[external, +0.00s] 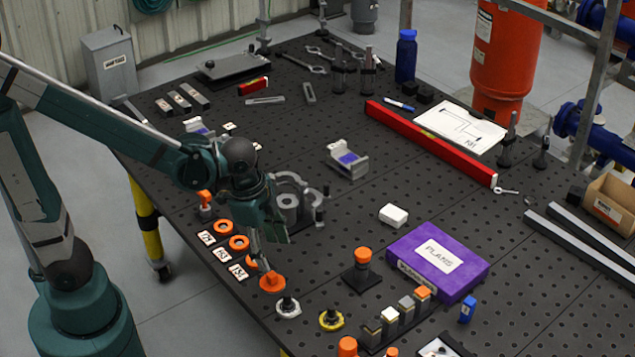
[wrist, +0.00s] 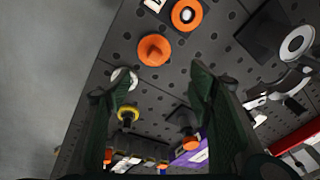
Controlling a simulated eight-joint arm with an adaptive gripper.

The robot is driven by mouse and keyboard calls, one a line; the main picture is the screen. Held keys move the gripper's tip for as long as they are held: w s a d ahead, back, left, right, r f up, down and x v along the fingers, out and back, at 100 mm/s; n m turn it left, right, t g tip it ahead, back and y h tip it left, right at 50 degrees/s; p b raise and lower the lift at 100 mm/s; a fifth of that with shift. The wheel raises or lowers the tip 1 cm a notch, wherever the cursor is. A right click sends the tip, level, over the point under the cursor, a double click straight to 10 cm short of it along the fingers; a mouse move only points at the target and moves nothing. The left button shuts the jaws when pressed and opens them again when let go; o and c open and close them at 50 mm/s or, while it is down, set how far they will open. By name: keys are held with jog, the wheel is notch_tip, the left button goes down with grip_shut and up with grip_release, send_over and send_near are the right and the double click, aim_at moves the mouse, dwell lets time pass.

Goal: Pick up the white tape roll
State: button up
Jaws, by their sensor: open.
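A small white ring with a dark centre (external: 288,307), which looks like the white tape roll, lies near the front left edge of the black perforated table. In the wrist view it is a white shape (wrist: 120,74) partly hidden by my left finger. A yellow ring (external: 331,319) lies to its right, also in the wrist view (wrist: 127,113). An orange knob-like piece (external: 272,281) lies just behind it, also in the wrist view (wrist: 154,50). My gripper (external: 271,254) is open and empty above the table, behind the white ring. Its fingers (wrist: 163,78) stand apart in the wrist view.
Orange rings (external: 239,243) and label cards (external: 221,254) line the left edge. An orange-topped post (external: 362,268), a row of small blocks (external: 405,309) and a purple PLANS box (external: 440,262) stand to the right. A grey clamp fixture (external: 289,202) is behind my gripper.

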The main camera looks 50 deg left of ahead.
aim_at(287, 294)
jog(key=d+m+p, duration=0.1)
jog(key=d, duration=0.2)
jog(key=s+d+m+g+p, duration=0.1)
jog(key=d+p, duration=0.1)
jog(key=d+f+m+p, duration=0.1)
jog(key=d+m+p, duration=0.1)
jog(key=d, duration=0.1)
jog(key=shift+s+d+g+y, duration=0.3)
jog(key=shift+g+y, duration=0.1)
jog(key=shift+s+d+f+m, duration=0.25)
jog(key=shift+d+f+m, duration=0.15)
jog(key=shift+d, duration=0.15)
jog(key=shift+f, duration=1.25)
jog(key=shift+f, duration=0.15)
jog(key=shift+a+f, duration=0.1)
jog(key=shift+f, duration=2.4)
jog(key=c, duration=1)
